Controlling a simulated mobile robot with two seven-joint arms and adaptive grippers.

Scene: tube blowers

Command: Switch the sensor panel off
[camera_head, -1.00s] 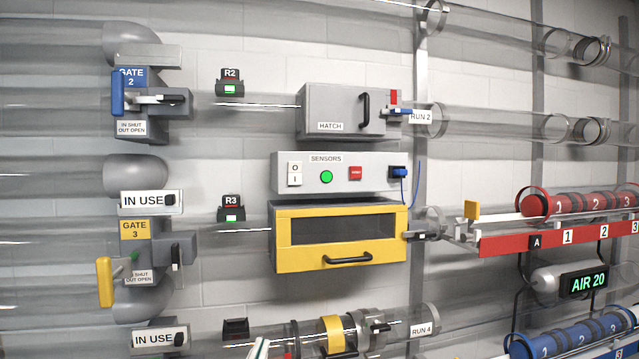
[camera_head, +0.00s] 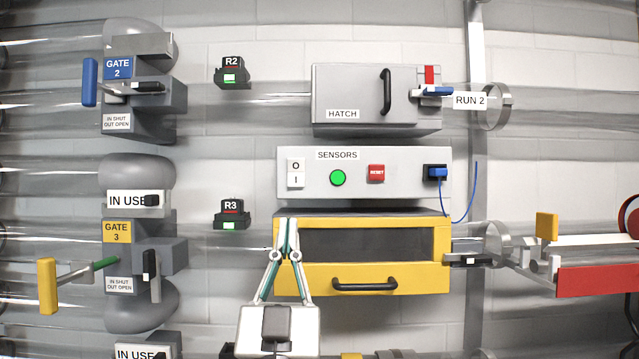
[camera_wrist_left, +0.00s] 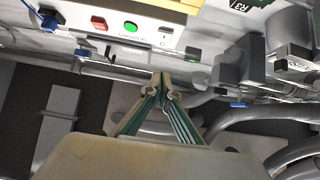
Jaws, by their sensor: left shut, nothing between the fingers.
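The sensor panel (camera_head: 405,186) is a light grey box labelled SENSORS on the wall in the head view. At its left end is a white rocker switch (camera_head: 296,173) marked O above and I below. Right of it are a lit green lamp (camera_head: 338,178) and a red RESET button (camera_head: 376,173). My left gripper (camera_head: 288,222) is shut and empty, its tips pointing up below the switch, in front of the yellow drawer's left edge. In the left wrist view the gripper (camera_wrist_left: 161,76) shows below the panel, and the switch (camera_wrist_left: 166,36) is beyond the tips. My right gripper is out of view.
The yellow-framed drawer (camera_head: 440,250) is right below the panel, and the grey hatch box (camera_head: 350,90) above it. A blue plug (camera_head: 436,172) with a cable is at the panel's right end. The R3 box (camera_head: 231,214) and gate 3 (camera_head: 117,255) are to the left.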

